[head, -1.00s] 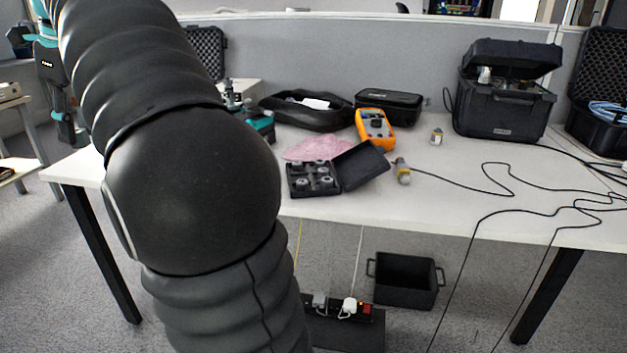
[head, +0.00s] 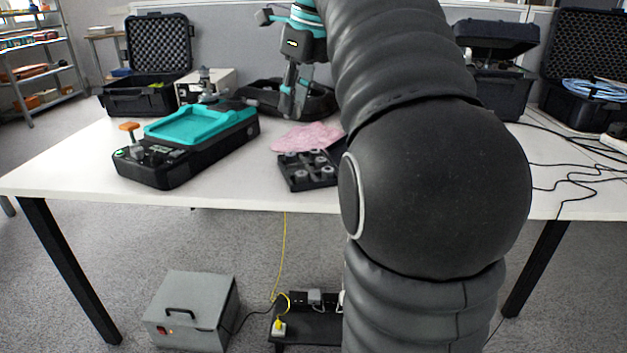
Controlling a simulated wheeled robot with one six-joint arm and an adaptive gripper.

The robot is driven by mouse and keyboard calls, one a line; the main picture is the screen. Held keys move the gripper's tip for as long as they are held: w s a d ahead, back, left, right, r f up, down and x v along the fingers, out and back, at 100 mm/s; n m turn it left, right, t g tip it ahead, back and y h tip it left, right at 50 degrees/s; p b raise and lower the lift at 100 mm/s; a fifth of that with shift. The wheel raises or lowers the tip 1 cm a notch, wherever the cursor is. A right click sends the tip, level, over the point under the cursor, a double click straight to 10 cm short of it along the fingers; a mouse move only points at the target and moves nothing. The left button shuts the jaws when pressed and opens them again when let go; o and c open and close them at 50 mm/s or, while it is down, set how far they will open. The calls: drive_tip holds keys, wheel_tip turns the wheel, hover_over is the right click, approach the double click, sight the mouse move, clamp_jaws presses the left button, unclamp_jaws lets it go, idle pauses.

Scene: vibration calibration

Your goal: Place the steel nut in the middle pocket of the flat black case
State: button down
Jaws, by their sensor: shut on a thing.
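The flat black case (head: 298,184) lies open near the table's front edge, in the middle of the head view. Several small grey metal pieces show in its pockets; its right side and lid are hidden behind my arm. I cannot make out clearly whether the middle pocket is empty. My gripper (head: 288,113), with its teal body, points down above the table, beyond the case and slightly left of it in the picture. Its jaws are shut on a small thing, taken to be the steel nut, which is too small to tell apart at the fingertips.
A pink cloth (head: 305,136) lies just behind the case. A teal-and-black machine (head: 165,165) with an orange-topped knob stands to the left. A black bag (head: 262,95) lies behind the gripper. Open black cases stand at the back. Bare table shows between machine and case.

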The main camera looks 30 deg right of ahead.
drive_tip(key=s+d+f+b, duration=0.3)
drive_tip(key=s+d+f, duration=0.1)
drive_tip(key=f, duration=0.1)
drive_tip(key=n, duration=0.1)
hover_over(293, 172)
drive_tip(key=f, duration=0.5)
drive_tip(key=s+f, duration=0.1)
drive_tip(key=f, duration=0.1)
drive_tip(key=shift+d+f, duration=0.15)
drive_tip(key=shift+d, duration=0.25)
drive_tip(key=shift+f+b, duration=0.9)
drive_tip(key=shift+f, duration=1.05)
drive_tip(key=shift+f, duration=0.15)
drive_tip(key=c, duration=0.9)
unclamp_jaws()
